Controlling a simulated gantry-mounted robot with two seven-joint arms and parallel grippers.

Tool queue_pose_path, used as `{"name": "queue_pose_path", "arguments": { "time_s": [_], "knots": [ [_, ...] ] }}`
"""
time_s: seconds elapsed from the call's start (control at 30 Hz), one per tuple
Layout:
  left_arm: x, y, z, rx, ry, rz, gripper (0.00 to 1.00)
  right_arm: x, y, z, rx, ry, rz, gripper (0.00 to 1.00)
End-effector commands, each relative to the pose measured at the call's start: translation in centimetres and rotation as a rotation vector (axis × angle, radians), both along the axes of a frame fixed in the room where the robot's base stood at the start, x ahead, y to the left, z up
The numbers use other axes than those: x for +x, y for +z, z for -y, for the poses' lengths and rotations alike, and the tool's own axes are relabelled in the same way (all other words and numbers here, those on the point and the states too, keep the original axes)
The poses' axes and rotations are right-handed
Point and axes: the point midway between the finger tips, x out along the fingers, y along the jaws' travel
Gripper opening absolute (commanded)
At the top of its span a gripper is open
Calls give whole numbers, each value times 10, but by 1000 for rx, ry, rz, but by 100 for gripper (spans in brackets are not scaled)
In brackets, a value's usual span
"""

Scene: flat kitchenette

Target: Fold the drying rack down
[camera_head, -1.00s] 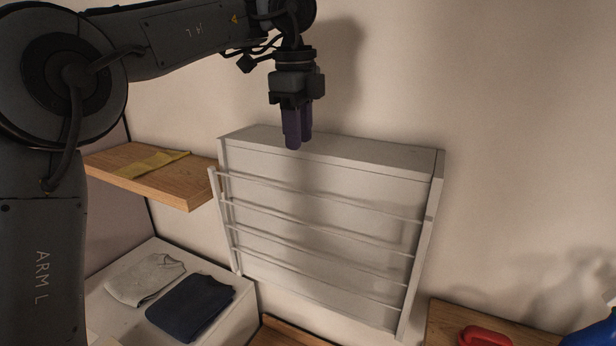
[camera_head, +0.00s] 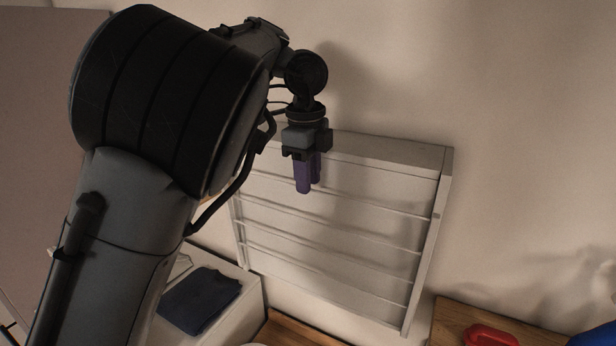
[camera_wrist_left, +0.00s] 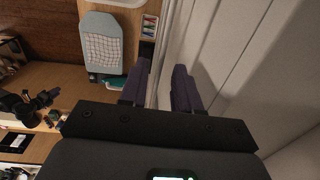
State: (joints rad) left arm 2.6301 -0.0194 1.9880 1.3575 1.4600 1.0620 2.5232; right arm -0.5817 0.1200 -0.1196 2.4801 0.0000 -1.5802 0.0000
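The white drying rack (camera_head: 375,237) is mounted on the wall, its barred frame upright close to its back panel. Its left edge is partly hidden by my left arm. My left gripper (camera_head: 309,187), with purple fingers pointing down, is in front of the rack's upper part, near the top bar. In the left wrist view the fingers (camera_wrist_left: 160,68) are apart, with a thin pale edge showing between them. The rack's pale panel (camera_wrist_left: 245,60) fills the right of that view. I cannot tell whether a finger touches the rack. My right gripper is not in view.
A dark folded garment (camera_head: 198,300) lies on a white cabinet (camera_head: 247,305) at lower left. A red object (camera_head: 490,336) sits on a wooden surface (camera_head: 450,312) at lower right, by a blue item (camera_head: 596,337). The wall right of the rack is clear.

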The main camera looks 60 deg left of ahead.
Motion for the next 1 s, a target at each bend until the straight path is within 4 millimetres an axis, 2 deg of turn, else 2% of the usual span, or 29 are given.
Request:
{"name": "queue_pose_path", "arguments": {
  "time_s": [0.4, 0.6, 1.0],
  "knots": [
    [0, -4, 0, 1, 0, 2, 32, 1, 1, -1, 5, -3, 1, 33],
    [0, -4, 0, 1, 0, 1, 1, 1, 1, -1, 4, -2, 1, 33],
    [0, -4, 0, 1, 0, 1, 0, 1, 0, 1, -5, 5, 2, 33]
  ]
}}
